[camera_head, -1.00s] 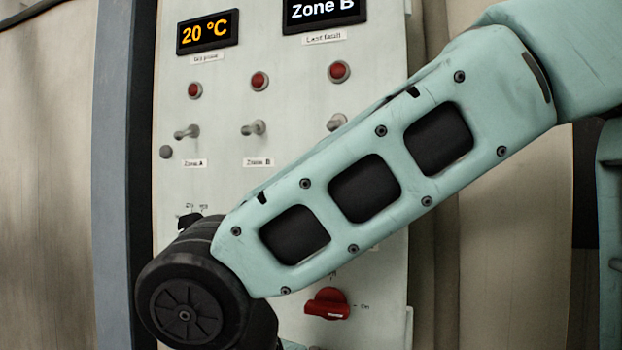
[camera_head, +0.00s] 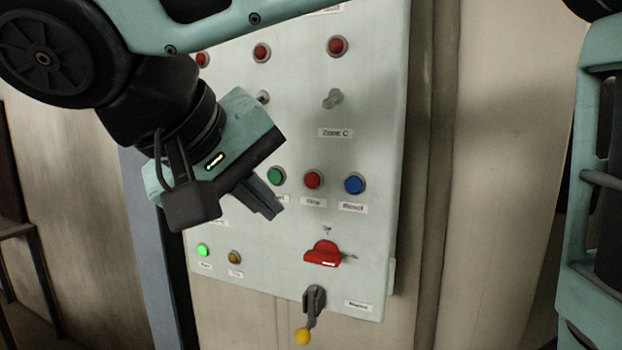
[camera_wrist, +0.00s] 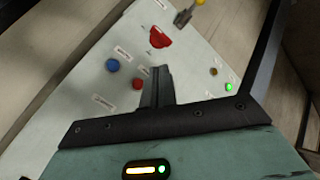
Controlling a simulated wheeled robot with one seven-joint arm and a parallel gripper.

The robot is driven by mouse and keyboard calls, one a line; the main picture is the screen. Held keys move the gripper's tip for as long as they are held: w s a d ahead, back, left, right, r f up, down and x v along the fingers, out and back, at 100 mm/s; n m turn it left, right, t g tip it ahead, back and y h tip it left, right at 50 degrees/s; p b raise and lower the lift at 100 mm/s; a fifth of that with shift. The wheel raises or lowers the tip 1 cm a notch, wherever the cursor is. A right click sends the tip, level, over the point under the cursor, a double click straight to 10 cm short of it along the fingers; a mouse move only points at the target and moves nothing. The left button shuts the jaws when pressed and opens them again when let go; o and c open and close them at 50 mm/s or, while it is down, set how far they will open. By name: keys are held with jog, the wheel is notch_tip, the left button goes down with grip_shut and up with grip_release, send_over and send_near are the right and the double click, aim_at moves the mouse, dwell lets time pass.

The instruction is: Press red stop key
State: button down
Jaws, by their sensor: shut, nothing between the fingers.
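The red stop key (camera_head: 314,180) is a round red button on the pale control panel (camera_head: 290,225), between a green button (camera_head: 276,176) and a blue button (camera_head: 355,183). A label sits under it. The blue button (camera_wrist: 112,65) is farther left; the green button does not show there.
A red rotary knob (camera_head: 322,254) and a lever with a yellow ball end (camera_head: 303,337) are below the keys. Red lamps (camera_head: 337,46) and toggle switches (camera_head: 333,99) are above. A green lamp (camera_head: 203,250) glows at the lower left.

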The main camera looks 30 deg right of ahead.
jog(key=shift+w+d+b, duration=0.1)
jog(key=shift+w+d, duration=0.75)
jog(key=shift+d, duration=0.35)
jog(key=shift+w+d+b, duration=0.1)
jog(key=shift+w+d, duration=0.8)
jog(key=shift+d, duration=0.3)
jog(key=shift+w+d+b, duration=0.1)
jog(key=shift+w+d, duration=0.75)
jog(key=shift+d, duration=0.35)
jog(key=shift+d, duration=0.1)
jog(key=shift+w+d, duration=0.2)
jog(key=shift+w+d, duration=0.25)
jog(key=shift+d, duration=0.1)
jog(key=shift+s+a, duration=0.1)
jog(key=shift+a, duration=0.05)
dwell(0.4)
jog(key=shift+s+a, duration=0.4)
jog(key=shift+a, duration=0.1)
jog(key=shift+s+a, duration=0.75)
jog(key=shift+a, duration=0.3)
jog(key=shift+s+a, duration=0.7)
jog(key=shift+a, duration=0.3)
